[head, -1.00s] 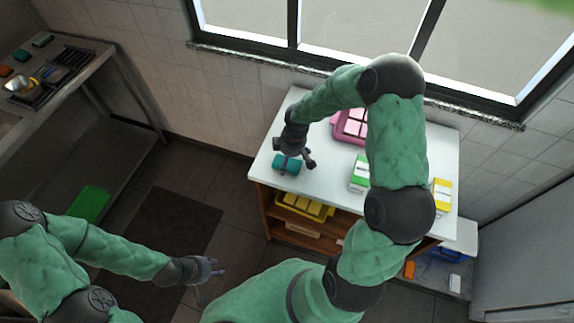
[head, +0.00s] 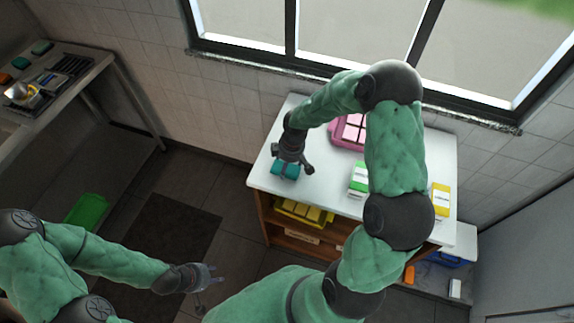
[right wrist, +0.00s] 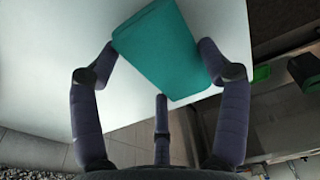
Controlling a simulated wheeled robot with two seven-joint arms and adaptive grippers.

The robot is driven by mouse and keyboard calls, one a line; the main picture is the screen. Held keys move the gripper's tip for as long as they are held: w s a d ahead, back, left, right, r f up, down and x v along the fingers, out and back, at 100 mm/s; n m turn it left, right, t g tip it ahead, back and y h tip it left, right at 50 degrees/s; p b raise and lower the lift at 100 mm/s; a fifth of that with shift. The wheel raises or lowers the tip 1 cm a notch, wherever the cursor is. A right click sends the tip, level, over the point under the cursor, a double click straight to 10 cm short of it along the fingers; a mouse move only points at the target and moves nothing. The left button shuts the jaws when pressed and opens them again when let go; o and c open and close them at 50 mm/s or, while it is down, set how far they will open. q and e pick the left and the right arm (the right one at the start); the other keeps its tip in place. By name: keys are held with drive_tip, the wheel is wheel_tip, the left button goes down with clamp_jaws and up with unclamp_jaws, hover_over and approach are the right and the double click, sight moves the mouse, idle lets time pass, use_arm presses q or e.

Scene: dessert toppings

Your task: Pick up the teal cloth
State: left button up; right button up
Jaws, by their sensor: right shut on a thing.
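The teal cloth (head: 284,170), a folded block, is at the left front edge of the white-topped table in the head view. It fills the upper middle of the right wrist view (right wrist: 160,50). My right gripper (head: 292,166) is over it, with fingers on either side, shut on the cloth. In the right wrist view the third finger (right wrist: 162,100) reaches the cloth's near edge. I cannot tell whether the cloth is clear of the tabletop. My left gripper (head: 212,276) is empty above the floor, its fingers spread apart.
On the white table (head: 325,185) stand a pink tray (head: 347,131), a green-and-white box (head: 358,179) and a yellow-and-white box (head: 441,201). A yellow container (head: 303,213) is on the shelf below. A counter (head: 100,68) with utensils stands at the left. A window is behind.

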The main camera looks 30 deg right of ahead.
wheel_tip(320, 180, up, 3)
drive_tip(key=shift+w+f+p, duration=0.1)
drive_tip(key=shift+p, duration=0.2)
drive_tip(key=s+r, duration=0.2)
drive_tip(key=s+r+p, duration=0.1)
drive_tip(key=r, duration=0.1)
drive_tip(key=s+r, duration=0.2)
drive_tip(key=shift+s+d+r, duration=0.2)
drive_tip(key=shift+s+d, duration=0.05)
drive_tip(key=shift+s, duration=0.05)
drive_tip(key=s+r+p, duration=0.1)
drive_tip(key=s+r, duration=0.2)
drive_tip(key=s, duration=0.5)
drive_tip(key=shift+s+d, duration=0.25)
drive_tip(key=shift+r, duration=0.1)
